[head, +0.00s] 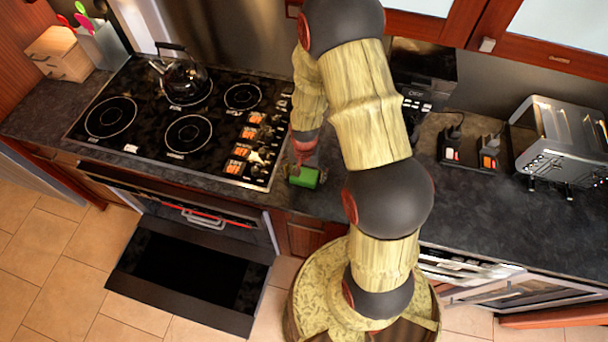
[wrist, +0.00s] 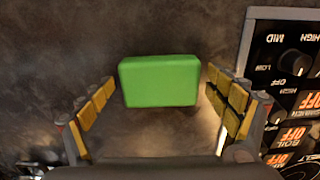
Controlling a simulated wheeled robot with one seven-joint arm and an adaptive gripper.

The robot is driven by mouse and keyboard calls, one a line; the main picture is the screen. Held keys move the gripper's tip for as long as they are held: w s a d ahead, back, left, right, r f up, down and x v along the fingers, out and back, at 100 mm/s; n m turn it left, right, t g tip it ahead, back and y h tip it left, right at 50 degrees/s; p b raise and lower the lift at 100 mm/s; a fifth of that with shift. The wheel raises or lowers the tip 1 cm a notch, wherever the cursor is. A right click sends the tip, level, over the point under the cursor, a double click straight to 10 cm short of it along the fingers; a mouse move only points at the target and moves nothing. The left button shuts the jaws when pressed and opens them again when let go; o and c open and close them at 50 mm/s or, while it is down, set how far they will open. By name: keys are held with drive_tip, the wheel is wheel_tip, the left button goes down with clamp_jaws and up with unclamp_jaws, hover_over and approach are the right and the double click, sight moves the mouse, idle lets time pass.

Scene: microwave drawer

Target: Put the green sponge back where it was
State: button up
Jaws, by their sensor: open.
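The green sponge (head: 304,177) lies on the dark countertop just right of the stove's control panel, near the counter's front edge. In the wrist view the sponge (wrist: 160,81) is a bright green block in the upper middle. My gripper (wrist: 160,95) is open, with one finger on each side of the sponge and gaps between the pads and the sponge. In the head view my gripper (head: 303,152) points down right at the sponge, and my arm hides part of the scene behind it.
The stove (head: 185,115) with a kettle (head: 181,78) is to the left. The oven door (head: 188,272) hangs open below it. A toaster oven (head: 562,140) stands at the right. The dark countertop (head: 480,212) is clear at the front right.

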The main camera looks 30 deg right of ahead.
wheel_tip(320, 180, up, 13)
wheel_tip(320, 180, up, 18)
drive_tip(key=r+n+t, duration=0.1)
drive_tip(key=n+t, duration=0.2)
drive_tip(key=n, duration=0.1)
hover_over(304, 175)
drive_tip(key=s+a, duration=0.4)
drive_tip(key=a, duration=0.1)
drive_tip(key=s+a+r+n+t, duration=0.2)
drive_tip(key=s+a+r+n, duration=0.2)
drive_tip(key=s+r, duration=0.6)
drive_tip(key=shift+s+n, duration=0.5)
drive_tip(key=shift+s, duration=0.25)
drive_tip(key=shift+f, duration=0.15)
